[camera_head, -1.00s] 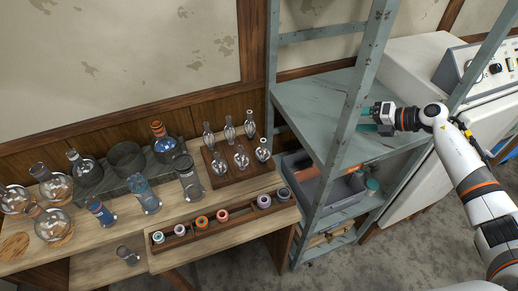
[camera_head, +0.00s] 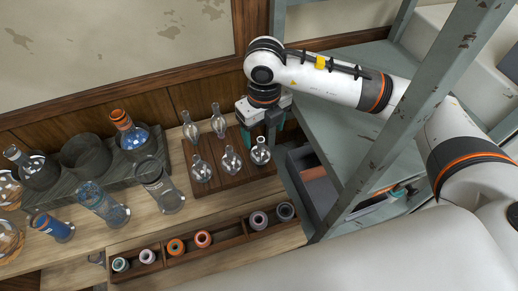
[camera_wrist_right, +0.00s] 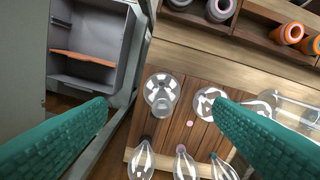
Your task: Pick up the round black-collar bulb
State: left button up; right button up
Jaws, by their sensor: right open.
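Several clear glass bulbs stand in two rows on a brown wooden board (camera_head: 217,181). The round bulb (camera_head: 260,153) at the board's front right has a dark-looking collar; it also shows between my fingers in the right wrist view (camera_wrist_right: 162,90). Collar colours are hard to tell at this size. My right gripper (camera_head: 259,133) hangs just behind and above that bulb, its teal fingers apart and empty. In the wrist view the right gripper's fingers (camera_wrist_right: 160,103) lie either side of it, not visibly touching. The back right bulb is hidden by the gripper in the head view. My left gripper is not in view.
A long tray of coloured rings (camera_head: 205,250) lies in front of the board. Flasks and bottles (camera_head: 160,185) stand to the left. A grey-green shelf frame (camera_head: 385,150) and a grey bin (camera_head: 312,180) are close on the right.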

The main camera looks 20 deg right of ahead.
aim_at(261, 149)
notch_tip(261, 149, down, 3)
jog(key=shift+r, duration=0.15)
jog(key=f, duration=0.1)
jog(key=f+p, duration=0.2)
jog(key=shift+w+a+f, duration=0.15)
jog(key=shift+w+a, duration=0.05)
jog(key=shift+w, duration=0.05)
notch_tip(261, 149, down, 2)
jog(key=shift+f+p, duration=0.1)
jog(key=shift+p, duration=0.25)
jog(key=shift+w+f, duration=0.1)
jog(key=shift+f, duration=0.2)
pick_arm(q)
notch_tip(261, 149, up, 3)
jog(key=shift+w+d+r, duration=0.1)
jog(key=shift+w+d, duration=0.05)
pick_arm(e)
jog(key=c, duration=1)
